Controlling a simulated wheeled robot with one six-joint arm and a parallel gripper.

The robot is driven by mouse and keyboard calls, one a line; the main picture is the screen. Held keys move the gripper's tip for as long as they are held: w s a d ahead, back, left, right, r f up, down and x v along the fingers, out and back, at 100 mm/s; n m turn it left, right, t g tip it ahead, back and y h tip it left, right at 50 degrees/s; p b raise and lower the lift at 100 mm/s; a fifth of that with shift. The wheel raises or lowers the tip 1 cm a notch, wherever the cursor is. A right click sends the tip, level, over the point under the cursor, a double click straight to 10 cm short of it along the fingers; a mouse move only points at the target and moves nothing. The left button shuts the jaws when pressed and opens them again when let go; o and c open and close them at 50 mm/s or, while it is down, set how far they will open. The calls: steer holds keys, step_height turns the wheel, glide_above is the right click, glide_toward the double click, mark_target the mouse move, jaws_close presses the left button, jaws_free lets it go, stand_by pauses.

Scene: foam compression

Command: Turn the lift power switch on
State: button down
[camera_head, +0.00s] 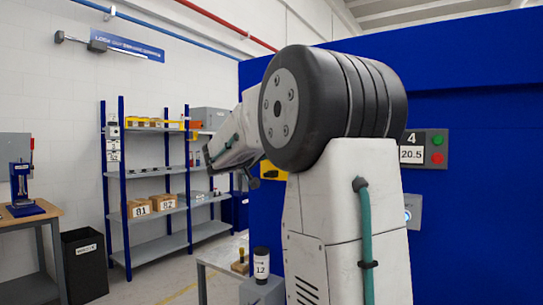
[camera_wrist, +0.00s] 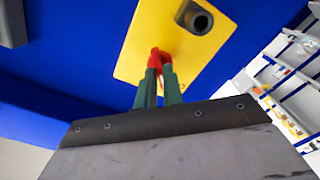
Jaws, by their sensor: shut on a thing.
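The lift power switch is a yellow plate (camera_wrist: 138,40) on a blue panel in the wrist view, with a red handle (camera_wrist: 159,54) and a dark round fitting near its upper right corner. My gripper (camera_wrist: 159,76) has its two green fingers shut on the red handle. The fingertips cover the handle's lower part. In the head view only a bit of yellow (camera_head: 283,174) shows on the blue wall, mostly hidden behind my arm. The handle is hidden there.
A grey control box (camera_head: 424,149) with green and red buttons, marked 4 and 20.5, is on the blue wall (camera_head: 480,230) at right. Shelves (camera_head: 160,171) with boxes stand at left. A labelled container (camera_head: 261,262) sits below my arm.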

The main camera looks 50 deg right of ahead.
steer(key=shift+m, duration=1.1)
steer(key=shift+m, duration=1.1)
steer(key=m, duration=0.3)
steer(key=shift+m, duration=0.4)
steer(key=c, duration=0.8)
jaws_free()
steer(key=shift+o, duration=0.2)
steer(key=shift+a, duration=0.1)
